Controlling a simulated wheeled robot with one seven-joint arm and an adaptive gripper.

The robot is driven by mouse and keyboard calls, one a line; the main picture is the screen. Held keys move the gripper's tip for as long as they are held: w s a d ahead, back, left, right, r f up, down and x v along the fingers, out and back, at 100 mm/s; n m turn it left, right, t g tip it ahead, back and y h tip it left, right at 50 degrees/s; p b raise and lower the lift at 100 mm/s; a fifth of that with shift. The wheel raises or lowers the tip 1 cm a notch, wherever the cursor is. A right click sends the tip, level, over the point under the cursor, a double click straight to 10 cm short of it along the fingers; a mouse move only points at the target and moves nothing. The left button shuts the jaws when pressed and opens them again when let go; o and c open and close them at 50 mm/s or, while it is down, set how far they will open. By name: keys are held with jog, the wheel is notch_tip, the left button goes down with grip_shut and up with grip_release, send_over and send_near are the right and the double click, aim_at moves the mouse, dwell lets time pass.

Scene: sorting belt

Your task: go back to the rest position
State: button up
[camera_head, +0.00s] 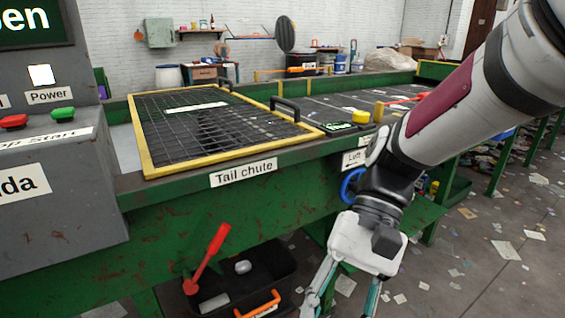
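My gripper (340,302) hangs at the bottom edge of the view, below and in front of the green belt frame, pointing down. Its two fingers are spread apart, with floor visible between them and nothing held. The fingertips run to or past the bottom edge. My white arm with a dark red band comes in from the upper right.
A black bin (262,271) with orange handles and a red lever (207,258) are left of my gripper. The tail chute grid (211,127) and green belt frame (240,203) stand behind. A grey control box (62,195) is far left. Paper scraps litter the floor.

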jog(key=s+d+r+n+t+h, duration=0.25)
jog(key=s+d+t+h, duration=0.25)
jog(key=s+d+t, duration=0.6)
notch_tip(320, 180, up, 25)
jog(key=w+d+p, duration=0.1)
jog(key=d+p, duration=0.1)
jog(key=p, duration=2.1)
jog(key=shift+w+d+r+t, duration=0.15)
jog(key=shift+w+t, duration=0.15)
